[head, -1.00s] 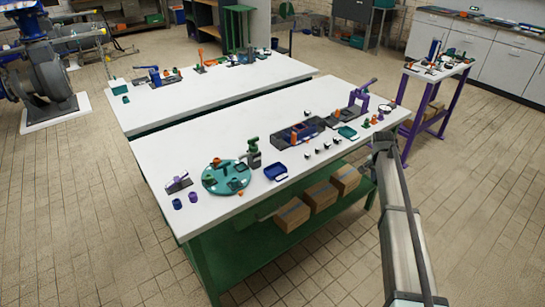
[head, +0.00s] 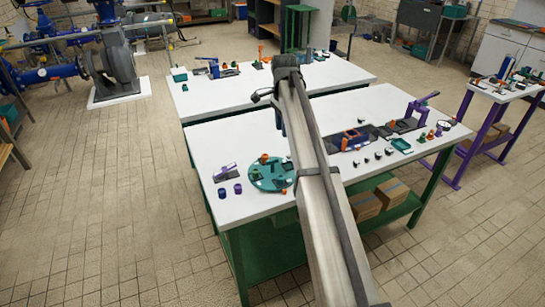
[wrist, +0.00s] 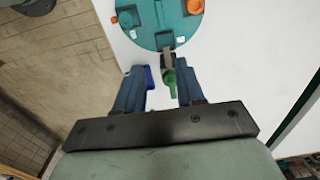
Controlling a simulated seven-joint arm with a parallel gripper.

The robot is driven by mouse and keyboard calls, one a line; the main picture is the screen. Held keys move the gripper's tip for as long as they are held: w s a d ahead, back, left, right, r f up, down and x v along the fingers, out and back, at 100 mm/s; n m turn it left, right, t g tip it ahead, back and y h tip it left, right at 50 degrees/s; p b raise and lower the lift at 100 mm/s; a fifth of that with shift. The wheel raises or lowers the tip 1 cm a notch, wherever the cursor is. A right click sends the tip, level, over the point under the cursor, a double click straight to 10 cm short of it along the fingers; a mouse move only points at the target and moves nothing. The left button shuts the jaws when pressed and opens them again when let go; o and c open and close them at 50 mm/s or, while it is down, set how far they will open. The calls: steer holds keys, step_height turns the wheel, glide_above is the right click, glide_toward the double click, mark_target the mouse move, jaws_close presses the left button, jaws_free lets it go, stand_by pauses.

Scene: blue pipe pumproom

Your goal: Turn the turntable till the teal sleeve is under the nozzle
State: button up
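The teal turntable (head: 266,177) lies on the white table, left of my arm in the head view. In the wrist view its disc (wrist: 160,38) is at the top, beyond my fingertips. A teal sleeve-like piece (wrist: 128,18) stands on its left side and an orange piece (wrist: 195,6) on its right. The green stand (wrist: 171,88), with a grey part that may be the nozzle (wrist: 167,58) by the disc's near edge, shows between my fingers. My arm hides it in the head view. My gripper (wrist: 160,67) is open and apparently empty, its fingers apart.
Small blocks and a purple press (head: 418,108) are at the right.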

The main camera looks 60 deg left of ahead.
steer(key=s+r, duration=0.1)
steer(key=s, duration=0.2)
glide_toward(272, 166)
steer(key=f, duration=0.6)
steer(key=shift+w+a, duration=0.35)
jaws_close()
stand_by(0.5)
